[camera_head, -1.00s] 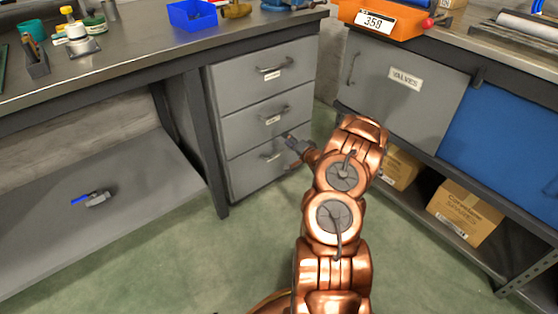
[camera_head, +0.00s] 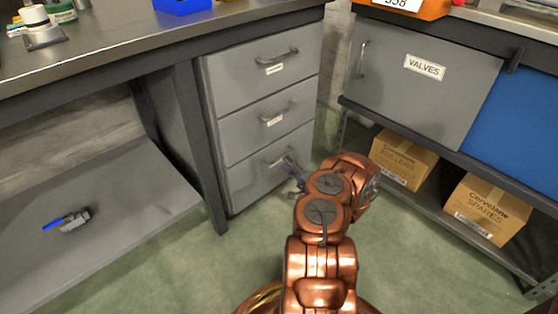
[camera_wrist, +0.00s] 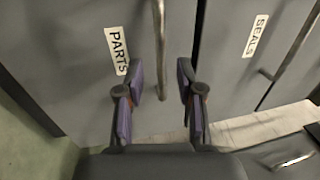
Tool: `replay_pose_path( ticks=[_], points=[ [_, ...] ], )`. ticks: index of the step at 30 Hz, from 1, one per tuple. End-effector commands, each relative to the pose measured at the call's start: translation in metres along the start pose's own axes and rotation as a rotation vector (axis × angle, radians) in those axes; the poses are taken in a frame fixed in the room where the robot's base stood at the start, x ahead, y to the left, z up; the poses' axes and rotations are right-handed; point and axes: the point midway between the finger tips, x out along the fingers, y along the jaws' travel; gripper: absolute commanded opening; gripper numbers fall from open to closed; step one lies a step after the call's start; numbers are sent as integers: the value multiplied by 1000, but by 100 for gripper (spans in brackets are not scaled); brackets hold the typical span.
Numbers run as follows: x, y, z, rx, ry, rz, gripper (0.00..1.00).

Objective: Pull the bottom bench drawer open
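The bottom bench drawer (camera_head: 245,183) is the lowest of three grey drawers, and its front looks flush with the others. Its metal bar handle (camera_head: 282,154) is partly hidden by my gripper (camera_head: 293,168) in the head view. In the wrist view the drawer front (camera_wrist: 85,60) carries a PARTS label (camera_wrist: 117,50). There the handle (camera_wrist: 158,45) runs down the picture between the two fingers of my gripper (camera_wrist: 159,78). The fingers are apart, with visible gaps on both sides of the handle. I cannot tell how deep the handle sits between them.
The middle drawer (camera_head: 240,133) and top drawer (camera_head: 235,78) are above, both shut. In the wrist view the neighbouring drawer reads SEALS (camera_wrist: 255,35). A cabinet marked VALVES (camera_head: 400,95) and cardboard boxes (camera_head: 403,157) stand right. Green floor (camera_head: 180,265) is clear in front.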

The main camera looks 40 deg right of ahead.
Motion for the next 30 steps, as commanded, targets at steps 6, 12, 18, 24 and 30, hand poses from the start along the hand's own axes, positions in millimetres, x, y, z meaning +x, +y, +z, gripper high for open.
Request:
replay_pose_path(
  ticks=[6, 12, 18, 24, 30],
  points=[
    [29, 1, -1, -3, 0, -5, 37],
    [43, 0, -1, -2, 1, -2, 37],
    [45, 0, 0, -1, 0, -1, 37],
    [45, 0, 0, -1, 0, -1, 26],
    [45, 0, 1, -1, -1, -1, 5]
  ],
)
